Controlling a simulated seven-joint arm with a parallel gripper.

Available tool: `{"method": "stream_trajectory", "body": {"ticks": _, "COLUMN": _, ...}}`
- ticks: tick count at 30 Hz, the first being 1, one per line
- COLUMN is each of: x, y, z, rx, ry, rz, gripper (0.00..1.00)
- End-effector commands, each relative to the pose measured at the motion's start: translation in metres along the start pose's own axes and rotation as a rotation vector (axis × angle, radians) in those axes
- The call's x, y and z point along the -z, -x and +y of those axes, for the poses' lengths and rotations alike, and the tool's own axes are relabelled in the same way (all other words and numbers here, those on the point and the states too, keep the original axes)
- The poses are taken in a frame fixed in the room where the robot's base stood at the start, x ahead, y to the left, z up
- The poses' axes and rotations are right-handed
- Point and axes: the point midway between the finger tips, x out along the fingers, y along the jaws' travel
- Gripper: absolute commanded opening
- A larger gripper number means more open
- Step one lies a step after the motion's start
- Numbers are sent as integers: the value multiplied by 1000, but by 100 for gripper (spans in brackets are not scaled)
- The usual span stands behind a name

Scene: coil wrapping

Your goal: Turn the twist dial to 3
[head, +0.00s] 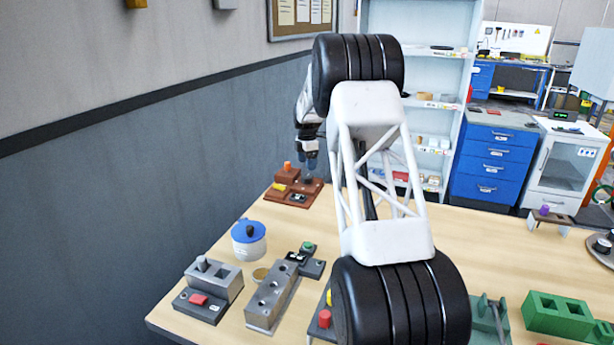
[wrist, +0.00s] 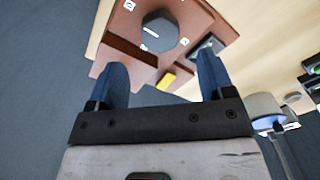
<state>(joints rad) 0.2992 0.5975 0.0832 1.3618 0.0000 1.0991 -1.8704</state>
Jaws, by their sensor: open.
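The twist dial (wrist: 160,32) is a dark, many-sided knob with a white line on its top, set on a reddish-brown fixture (wrist: 205,12). Small white labels sit around it; their numbers are too small to read. In the head view, the brown fixture (head: 304,195) stands at the table's far left corner. My gripper (wrist: 163,76) is open, its two blue fingers apart and pointing at the fixture. The dial lies beyond the fingertips, with no visible contact. My gripper (head: 309,165) also shows above the fixture in the head view, where it partly hides the dial.
A yellow block (wrist: 168,79) on the fixture shows between the fingers. An orange knob (head: 287,166) rises at the fixture's back left. A blue-lidded jar (head: 248,240) and a grey holed block (head: 272,298) stand nearer. The wall is close on the left.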

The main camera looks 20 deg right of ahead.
Motion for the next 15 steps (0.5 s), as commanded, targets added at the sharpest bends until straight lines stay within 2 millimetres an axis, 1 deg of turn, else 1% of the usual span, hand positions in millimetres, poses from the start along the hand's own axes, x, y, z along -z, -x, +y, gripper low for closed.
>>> {"method": "stream_trajectory", "body": {"ticks": 1, "x": 0, "y": -6, "z": 0, "rx": 1, "ry": 0, "rz": 0, "gripper": 75}}
{"method": "stream_trajectory", "body": {"ticks": 9, "x": 0, "y": -38, "z": 0, "rx": 1, "ry": 0, "rz": 0, "gripper": 75}}
{"method": "stream_trajectory", "body": {"ticks": 15, "x": 0, "y": -56, "z": 0, "rx": 0, "ry": 0, "rz": 0, "gripper": 75}}
